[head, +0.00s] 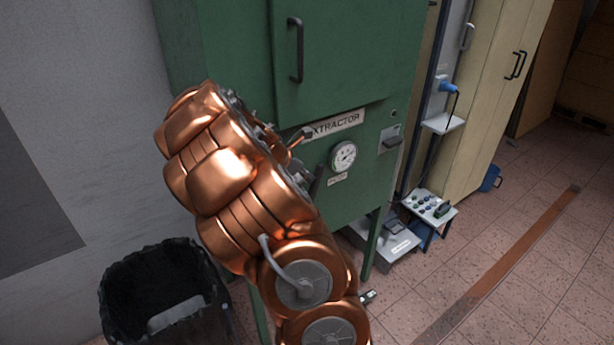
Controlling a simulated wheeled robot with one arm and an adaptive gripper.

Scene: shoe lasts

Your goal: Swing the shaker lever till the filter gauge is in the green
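The green extractor cabinet (232,50) stands in front of me with a nameplate ending in "XTRACTOR". The round filter gauge (343,156) is on its front below the nameplate, with a small label under it. The gauge is too small to read its needle against any green zone. My copper arm reaches up to the cabinet front left of the gauge. My gripper (302,158) is mostly hidden behind the arm; only small dark and grey parts show near the gauge. I cannot make out the shaker lever for certain, nor whether the gripper touches it.
A black-lined bin (120,292) stands at the lower left. A grey box (395,245) lies by the cabinet's legs. A small stand with a button panel (428,205) and a blue bucket (490,179) are to the right. Tiled floor at the lower right is clear.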

